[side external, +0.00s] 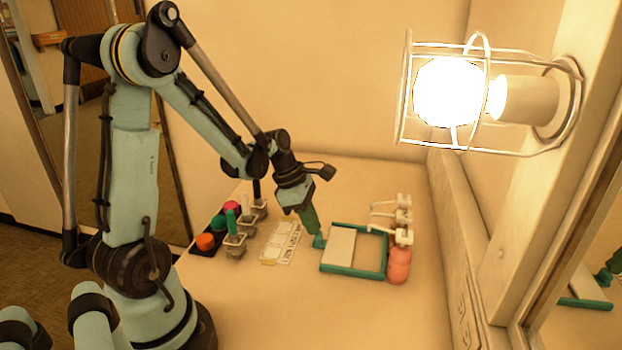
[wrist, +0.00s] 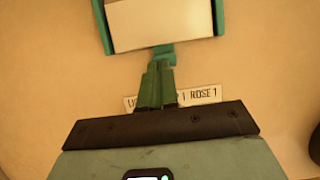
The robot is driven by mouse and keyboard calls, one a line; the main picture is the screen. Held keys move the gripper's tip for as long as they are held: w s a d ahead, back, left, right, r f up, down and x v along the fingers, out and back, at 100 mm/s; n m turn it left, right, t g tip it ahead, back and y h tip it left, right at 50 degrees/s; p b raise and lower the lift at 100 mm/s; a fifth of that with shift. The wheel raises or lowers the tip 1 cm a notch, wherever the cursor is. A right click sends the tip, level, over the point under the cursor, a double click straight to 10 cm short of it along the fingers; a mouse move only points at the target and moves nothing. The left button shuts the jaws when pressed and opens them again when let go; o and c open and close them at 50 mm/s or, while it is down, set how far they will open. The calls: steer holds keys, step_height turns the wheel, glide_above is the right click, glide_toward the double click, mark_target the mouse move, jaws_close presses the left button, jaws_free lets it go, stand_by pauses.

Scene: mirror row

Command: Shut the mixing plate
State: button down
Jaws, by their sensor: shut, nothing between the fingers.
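The mixing plate shows in the side view as a teal frame (side external: 352,272) lying on the table with a cream panel (side external: 341,246) in it. The panel covers the left part of the frame, and the right part looks open. A teal tab (side external: 319,242) sticks out on the left side. In the wrist view, the cream panel (wrist: 160,24) is at the top with the tab (wrist: 163,54) below it. My gripper (side external: 313,231) points down at the tab, its green fingers shut and empty. In the wrist view, the fingertips (wrist: 158,66) are right by the tab; I cannot tell whether they touch.
A printed label (wrist: 203,96) lies under my fingers. Left are printed cards (side external: 282,242) and a dark tray with coloured pots (side external: 206,242). Right of the frame stand a pink bottle (side external: 399,266) and white holders (side external: 402,216). A caged lamp (side external: 448,92) juts from the wall.

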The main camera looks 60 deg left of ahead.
mark_target(343, 244)
steer(key=w+d, duration=0.4)
steer(key=shift+s, duration=0.15)
steer(key=s+a, duration=0.3)
steer(key=shift+a+r, duration=0.1)
steer(key=shift+r, duration=0.2)
steer(key=v, duration=0.9)
steer(key=s+d+r+m+t+y, duration=0.1)
steer(key=d+m, duration=0.5)
steer(key=m, duration=0.7)
steer(key=s+d+r+m+t+y, duration=0.1)
steer(key=d+m, duration=0.6)
steer(key=m, duration=0.7)
steer(key=shift+s+t+y, duration=0.6)
steer(key=shift+s+t, duration=0.15)
steer(key=shift+t, duration=0.25)
